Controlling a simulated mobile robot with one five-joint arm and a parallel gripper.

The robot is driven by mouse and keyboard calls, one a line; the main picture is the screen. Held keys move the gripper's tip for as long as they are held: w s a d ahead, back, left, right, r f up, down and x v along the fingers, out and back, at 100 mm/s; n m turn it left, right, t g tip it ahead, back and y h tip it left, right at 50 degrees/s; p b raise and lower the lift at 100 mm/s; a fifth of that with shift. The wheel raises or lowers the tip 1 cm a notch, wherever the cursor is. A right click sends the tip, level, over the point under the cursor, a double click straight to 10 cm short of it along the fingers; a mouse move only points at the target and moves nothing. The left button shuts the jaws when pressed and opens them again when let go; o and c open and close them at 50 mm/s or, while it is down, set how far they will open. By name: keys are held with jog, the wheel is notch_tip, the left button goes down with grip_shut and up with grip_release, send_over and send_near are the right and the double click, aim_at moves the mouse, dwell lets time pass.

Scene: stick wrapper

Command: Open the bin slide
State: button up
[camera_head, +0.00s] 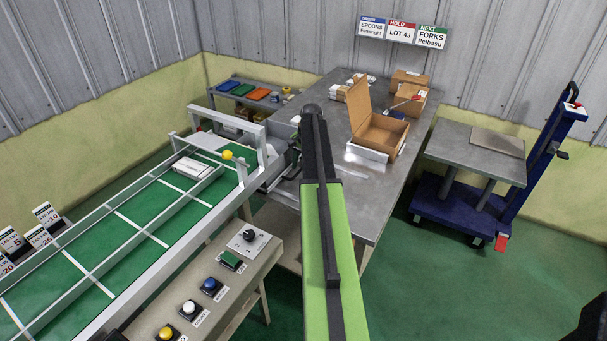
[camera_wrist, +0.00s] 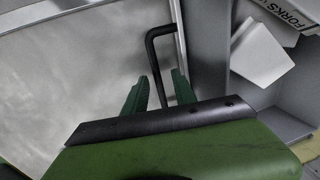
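In the wrist view a flat grey metal panel (camera_wrist: 85,75), which looks like the bin slide, fills the left side. A black bent bar handle (camera_wrist: 151,57) stands at its right edge. My gripper (camera_wrist: 160,82) has two dark green fingers, spread apart. The long leg of the handle runs down between the fingers in this view, with a gap on each side. I cannot tell how deep the handle sits between them. The handle's lower end is hidden behind my gripper's black plate. In the head view my arm hides my gripper, and I cannot make out the handle there.
In the wrist view a white block (camera_wrist: 260,52) and a label reading FORKS (camera_wrist: 292,14) lie right of the panel. In the head view a grey table (camera_head: 345,207) holds an open cardboard box (camera_head: 381,133). A green conveyor (camera_head: 130,225) and a button panel (camera_head: 185,290) are left.

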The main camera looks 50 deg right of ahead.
jog(key=shift+c, duration=0.2)
grip_shut()
jog(key=shift+w, duration=0.2)
dwell(1.0)
